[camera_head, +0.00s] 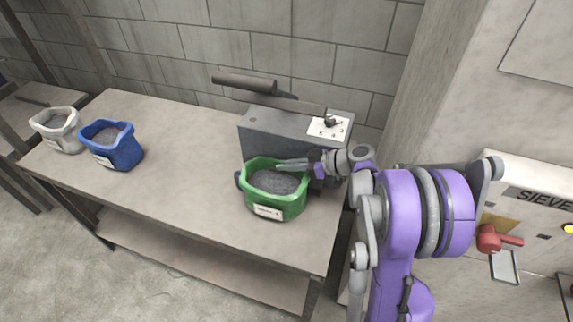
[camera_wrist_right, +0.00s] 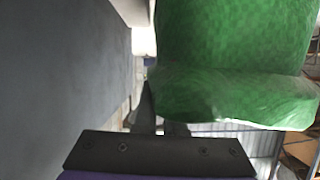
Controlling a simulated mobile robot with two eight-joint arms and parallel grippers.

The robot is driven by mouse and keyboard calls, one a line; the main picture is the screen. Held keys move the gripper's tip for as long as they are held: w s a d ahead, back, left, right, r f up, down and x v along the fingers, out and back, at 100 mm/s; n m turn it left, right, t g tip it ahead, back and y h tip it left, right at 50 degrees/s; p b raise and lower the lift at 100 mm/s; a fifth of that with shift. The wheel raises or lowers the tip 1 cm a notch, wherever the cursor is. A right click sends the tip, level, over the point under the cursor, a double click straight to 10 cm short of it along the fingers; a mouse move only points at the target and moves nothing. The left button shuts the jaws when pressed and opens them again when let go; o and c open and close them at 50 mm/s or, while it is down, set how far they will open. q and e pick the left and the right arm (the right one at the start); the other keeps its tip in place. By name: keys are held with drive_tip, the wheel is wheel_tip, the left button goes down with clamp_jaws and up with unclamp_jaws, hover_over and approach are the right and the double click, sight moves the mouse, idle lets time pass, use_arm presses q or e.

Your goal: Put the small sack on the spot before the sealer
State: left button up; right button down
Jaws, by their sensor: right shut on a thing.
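A green open-topped sack (camera_head: 272,190) with grey granular filling and a white label stands at the right part of the table, directly in front of the grey sealer (camera_head: 285,137). My right gripper (camera_head: 292,165) reaches in from the right and is shut on the green sack's rim at its back right. In the right wrist view, the green sack (camera_wrist_right: 235,65) fills the upper right, with the gripper's dark mount below it. The spot before the sealer is hidden under or behind the sack. My left gripper is not in view.
A blue sack (camera_head: 112,149) and a white sack (camera_head: 62,133) stand at the table's left end. The middle of the table (camera_head: 185,160) is clear. A machine marked SIEVE (camera_head: 535,205) with a red handle is at the right. A block wall runs behind the table.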

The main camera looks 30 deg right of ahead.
drive_tip(key=shift+r, duration=0.1)
drive_tip(key=c, duration=0.9)
unclamp_jaws()
wheel_tip(320, 180, up, 10)
drive_tip(key=shift+p, duration=0.5)
